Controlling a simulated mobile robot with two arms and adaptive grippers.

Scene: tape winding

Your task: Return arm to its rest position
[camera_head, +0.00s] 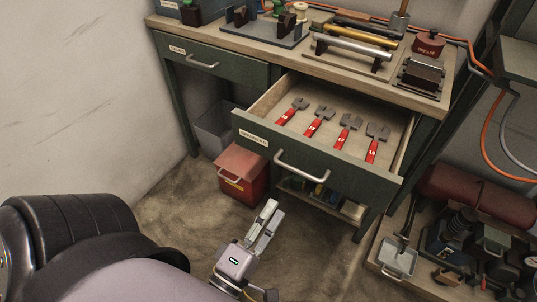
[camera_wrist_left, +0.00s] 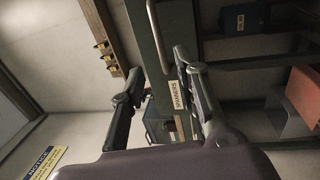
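My left gripper (camera_head: 268,212) is low in the middle of the head view, in front of the workbench and below the open drawer's front. Its fingers also show in the left wrist view (camera_wrist_left: 160,66), spread apart with nothing held between them. It is clear of the drawer handle (camera_head: 302,168) in the head view. My right gripper is in neither view.
The open drawer (camera_head: 310,158) juts from the workbench and holds several red-handled tools (camera_head: 320,122). A red bin (camera_head: 241,182) stands on the floor beneath. A low shelf (camera_head: 385,268) with clutter is at right. Floor left of the gripper is bare.

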